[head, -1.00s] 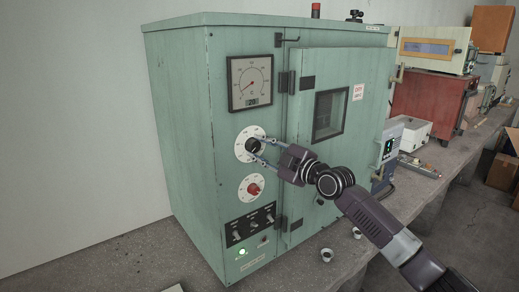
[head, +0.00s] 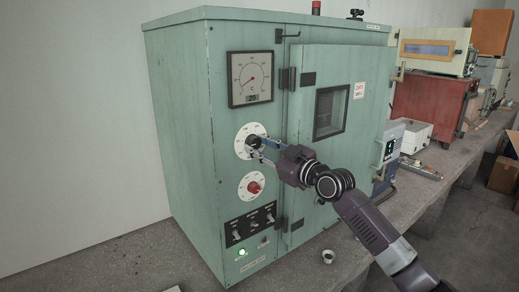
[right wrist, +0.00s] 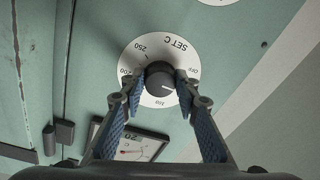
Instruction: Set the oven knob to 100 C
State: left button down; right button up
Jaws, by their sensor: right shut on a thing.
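The oven (head: 180,120) is a green cabinet on the bench. Its black oven knob (head: 254,141) sits on a white round dial (head: 241,150), above a second dial with a red knob (head: 254,188). My right gripper (head: 257,145) is shut on the black knob, with one finger on each side. In the right wrist view the knob (right wrist: 160,83) sits between the fingertips, on a dial (right wrist: 148,58) marked SET C, OFF, 200 and 250. A pale mark on the knob points right there, toward a finger; the number beside it is hidden. My left gripper is not in view.
A square gauge (head: 249,79) is above the knob. Switches and a lit green lamp (head: 242,252) are below. The oven door (head: 345,100) is shut, right of the knob.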

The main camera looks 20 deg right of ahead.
jog(key=m, duration=0.3)
jog(key=shift+a, duration=0.1)
jog(key=m+p, duration=0.1)
jog(key=m, duration=0.2)
jog(key=shift+t, duration=0.3)
jog(key=m+h+p, duration=0.1)
jog(key=m+p, duration=0.2)
jog(key=m, duration=0.1)
jog(key=shift+s+a+m, duration=0.1)
jog(key=shift+m, duration=0.3)
jog(key=shift+m+p, duration=0.9)
jog(key=shift+m, duration=0.6)
jog(key=shift+f, duration=0.1)
jog(key=o, duration=1.2)
jog(key=shift+c, duration=0.2)
